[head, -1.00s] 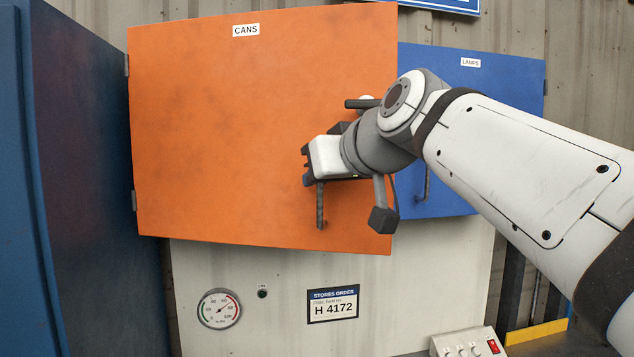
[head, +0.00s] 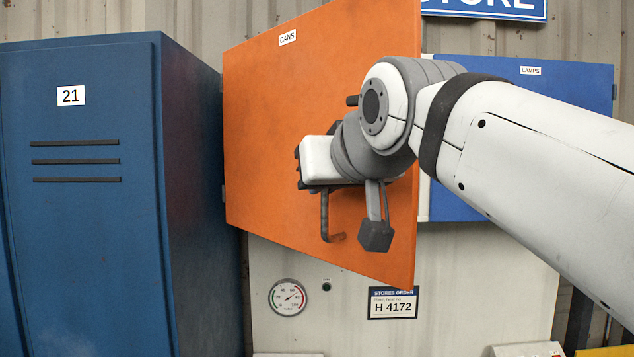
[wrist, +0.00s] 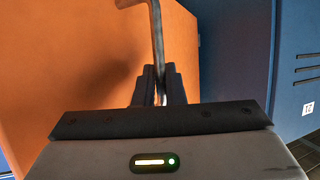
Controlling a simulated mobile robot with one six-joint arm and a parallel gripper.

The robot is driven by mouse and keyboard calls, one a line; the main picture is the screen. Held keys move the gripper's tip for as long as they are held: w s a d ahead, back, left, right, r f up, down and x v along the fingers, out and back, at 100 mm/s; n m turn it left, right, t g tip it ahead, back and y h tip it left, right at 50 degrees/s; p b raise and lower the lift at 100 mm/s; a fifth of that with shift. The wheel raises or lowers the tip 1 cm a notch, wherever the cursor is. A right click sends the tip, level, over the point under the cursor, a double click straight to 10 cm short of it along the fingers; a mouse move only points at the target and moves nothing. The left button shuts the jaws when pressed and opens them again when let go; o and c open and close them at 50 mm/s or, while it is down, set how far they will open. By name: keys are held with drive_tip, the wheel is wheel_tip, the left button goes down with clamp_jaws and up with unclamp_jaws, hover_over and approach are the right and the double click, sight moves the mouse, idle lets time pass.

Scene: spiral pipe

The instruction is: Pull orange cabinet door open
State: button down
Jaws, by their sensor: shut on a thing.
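The orange cabinet door (head: 265,130), labelled CANS, is hinged on its left edge. It stands partly open, its right edge swung out toward me. Its dark bar handle (head: 325,215) hangs down below my gripper (head: 315,186) in the head view, and its upper end is hidden by the gripper. In the wrist view my gripper (wrist: 158,78) is shut around the handle (wrist: 157,38), with the orange door (wrist: 70,70) filling the left side. What lies inside the cabinet is hidden behind the door and my arm.
A tall blue locker (head: 80,230) marked 21 stands close on the left, near the hinge side. A blue door (head: 565,140) labelled LAMPS is to the right, partly behind my arm. A gauge (head: 288,297) and an order sign (head: 393,303) are on the pale panel below.

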drive_tip(key=shift+w+d+r, duration=0.1)
drive_tip(key=shift+r, duration=0.05)
drive_tip(key=c, duration=1.9)
unclamp_jaws()
drive_tip(key=shift+c, duration=0.2)
drive_tip(key=shift+o, duration=0.7)
drive_tip(key=shift+w, duration=0.15)
drive_tip(key=b+v, duration=0.1)
drive_tip(key=v, duration=0.7)
